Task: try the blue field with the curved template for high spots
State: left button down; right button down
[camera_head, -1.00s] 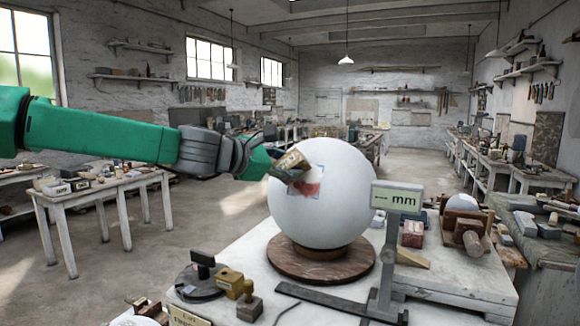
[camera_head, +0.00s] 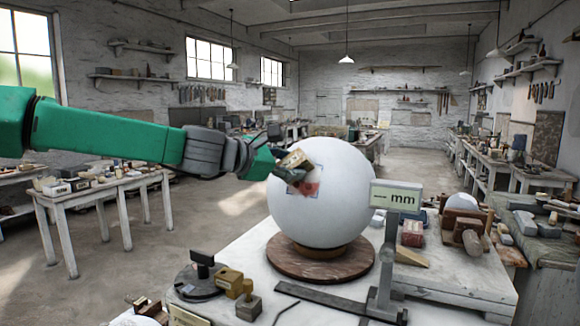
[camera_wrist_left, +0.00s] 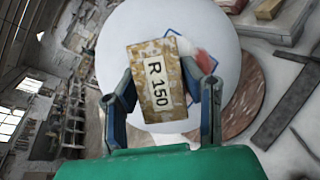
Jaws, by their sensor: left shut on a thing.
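A large white plaster sphere (camera_head: 330,212) rests on a round brown base (camera_head: 300,262) on the white table. A blue outlined field (camera_head: 318,176) with a red patch (camera_head: 308,188) is on the sphere's upper left side. My left gripper (camera_head: 277,172) is shut on the curved template (camera_head: 294,160), a speckled tan block labelled "R 150", which also shows in the left wrist view (camera_wrist_left: 156,85). The template is at the field and covers part of it. I cannot tell whether it touches the sphere. My right gripper is not in view.
A gauge stand with an "mm" display (camera_head: 396,196) stands right of the sphere. A dark round tool (camera_head: 200,279) and small brass blocks (camera_head: 230,281) lie at the table's front left. A wooden cradle (camera_head: 466,222) is at the right.

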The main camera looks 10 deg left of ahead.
pick_arm(q)
jog(key=shift+w+d+f, duration=0.2)
jog(key=shift+w, duration=0.1)
